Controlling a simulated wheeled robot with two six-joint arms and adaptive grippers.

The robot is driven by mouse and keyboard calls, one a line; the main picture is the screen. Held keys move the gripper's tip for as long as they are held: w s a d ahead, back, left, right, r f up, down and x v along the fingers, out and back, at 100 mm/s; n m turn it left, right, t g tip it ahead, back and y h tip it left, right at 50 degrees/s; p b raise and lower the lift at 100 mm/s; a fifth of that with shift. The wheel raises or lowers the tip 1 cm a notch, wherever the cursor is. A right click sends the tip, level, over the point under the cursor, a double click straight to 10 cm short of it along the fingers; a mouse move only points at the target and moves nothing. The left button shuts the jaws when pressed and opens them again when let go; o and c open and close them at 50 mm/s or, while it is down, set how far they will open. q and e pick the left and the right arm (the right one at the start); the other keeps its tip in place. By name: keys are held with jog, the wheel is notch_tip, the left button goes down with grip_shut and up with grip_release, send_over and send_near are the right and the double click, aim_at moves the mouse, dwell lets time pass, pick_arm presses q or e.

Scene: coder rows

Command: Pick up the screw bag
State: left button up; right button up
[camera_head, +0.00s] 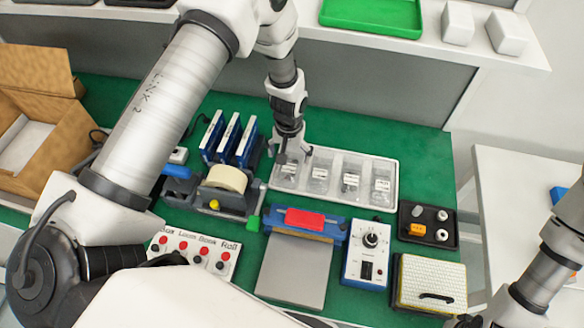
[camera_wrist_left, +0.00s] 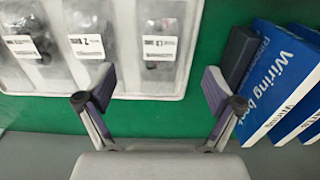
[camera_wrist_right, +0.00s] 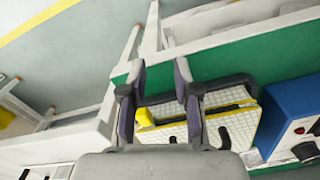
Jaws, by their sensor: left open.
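A white tray (camera_head: 330,202) on the green mat holds several clear screw bags with white labels, one per compartment. The leftmost bag (camera_head: 287,172) is partly behind my left gripper (camera_head: 293,156). In the left wrist view, three bags show, the nearest being the right one (camera_wrist_left: 163,45). My left gripper (camera_wrist_left: 158,90) is open and empty, pointing down by the tray's left end. The bags lie just beyond its fingertips in that view, apart from them. My right gripper (camera_wrist_right: 162,88) has its fingers apart and nothing between them, away from the tray near the yellow-edged box (camera_wrist_right: 160,108).
Blue upright books (camera_head: 230,140) and a tape dispenser (camera_head: 222,195) stand just left of the tray. In front are a red-topped blue device (camera_head: 305,220) and a dial box (camera_head: 367,250). A black tray (camera_head: 428,238) lies to the right. A cardboard box (camera_head: 50,125) stands far left.

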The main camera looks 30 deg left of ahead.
aim_at(290, 166)
pick_arm(q)
notch_tip(290, 166, down, 5)
jog(key=shift+f+p, duration=0.1)
jog(key=shift+p, duration=1.05)
jog(key=shift+w+f, duration=0.1)
jog(key=shift+f, duration=0.25)
jog(key=c, duration=1.3)
jog(key=shift+o, duration=0.2)
